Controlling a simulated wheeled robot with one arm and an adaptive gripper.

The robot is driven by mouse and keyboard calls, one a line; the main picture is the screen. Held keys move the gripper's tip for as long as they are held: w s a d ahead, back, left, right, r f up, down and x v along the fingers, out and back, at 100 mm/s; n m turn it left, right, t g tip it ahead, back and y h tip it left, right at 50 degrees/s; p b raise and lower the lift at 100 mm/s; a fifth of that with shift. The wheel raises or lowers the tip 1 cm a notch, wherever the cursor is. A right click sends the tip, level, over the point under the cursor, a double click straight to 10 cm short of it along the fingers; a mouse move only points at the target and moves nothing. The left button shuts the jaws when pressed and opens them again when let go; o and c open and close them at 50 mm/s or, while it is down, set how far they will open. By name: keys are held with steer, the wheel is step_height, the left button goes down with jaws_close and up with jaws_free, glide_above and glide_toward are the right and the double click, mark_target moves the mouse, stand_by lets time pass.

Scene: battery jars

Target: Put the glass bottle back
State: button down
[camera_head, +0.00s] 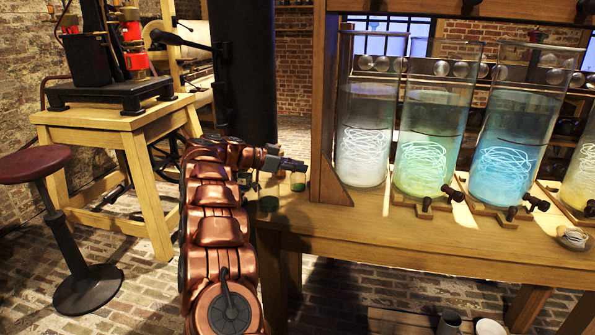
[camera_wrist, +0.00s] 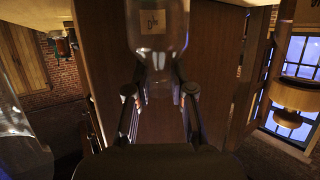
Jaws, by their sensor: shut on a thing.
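The clear glass bottle (camera_wrist: 155,40) shows in the wrist view, with a small pale label on its body. Its narrower neck lies between the two fingers of my gripper (camera_wrist: 159,92), which is shut on it. In the head view my gripper (camera_head: 287,164) is over the left end of the wooden table.
A wooden upright (camera_head: 325,100) stands close right of my gripper. Large glass jars (camera_head: 427,140) stand beyond it. A dark column (camera_head: 245,70) is behind; a stool (camera_head: 70,230) is at left.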

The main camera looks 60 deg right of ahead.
steer(key=shift+f, duration=0.2)
steer(key=c, duration=1)
jaws_free()
steer(key=shift+f, duration=0.1)
